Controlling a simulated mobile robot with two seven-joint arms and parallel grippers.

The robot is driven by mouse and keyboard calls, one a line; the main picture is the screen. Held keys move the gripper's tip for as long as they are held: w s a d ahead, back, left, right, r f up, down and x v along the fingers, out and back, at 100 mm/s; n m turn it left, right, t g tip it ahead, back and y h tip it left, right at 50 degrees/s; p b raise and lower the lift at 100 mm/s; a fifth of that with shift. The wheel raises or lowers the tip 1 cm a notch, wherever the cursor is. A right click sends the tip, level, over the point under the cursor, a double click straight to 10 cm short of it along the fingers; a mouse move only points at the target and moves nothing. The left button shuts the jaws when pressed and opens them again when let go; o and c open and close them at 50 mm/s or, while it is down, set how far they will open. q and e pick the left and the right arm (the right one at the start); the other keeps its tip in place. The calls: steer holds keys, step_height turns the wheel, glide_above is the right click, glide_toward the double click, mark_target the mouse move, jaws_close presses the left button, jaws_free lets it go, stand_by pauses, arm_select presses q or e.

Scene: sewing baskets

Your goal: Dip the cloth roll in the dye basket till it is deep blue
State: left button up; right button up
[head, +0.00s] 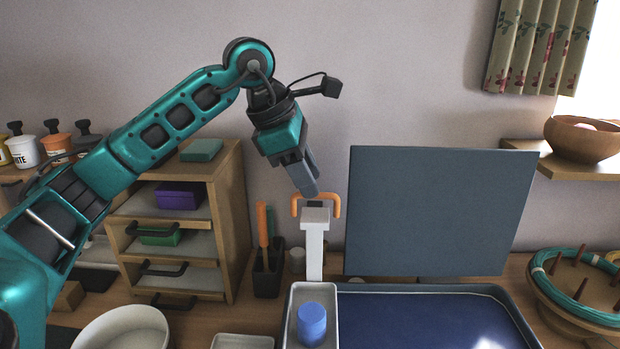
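A blue cloth roll (312,322) stands upright in a narrow light grey basket (292,318) at the bottom centre. A pale post (314,246) rises at the basket's far end, topped by an orange handle (336,206). A wide dark tray of deep blue dye (420,318) lies right of the basket. My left gripper (313,192) points down at the orange handle, its fingertips overlapping the handle's top in the picture. Its fingers show edge-on, so I cannot tell whether they are open or shut on it. My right gripper is out of view.
A dark upright panel (440,212) stands behind the dye. A wooden drawer unit (232,205) and a dark tool holder (268,276) stand left of the post. A white bowl (122,328) is at front left. A round basket with teal coil (575,290) is at right.

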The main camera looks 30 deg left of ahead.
arm_select(q)
steer(key=v, duration=1.1)
steer(key=shift+r+p, duration=0.3)
steer(key=shift+p, duration=0.15)
steer(key=shift+s, duration=0.1)
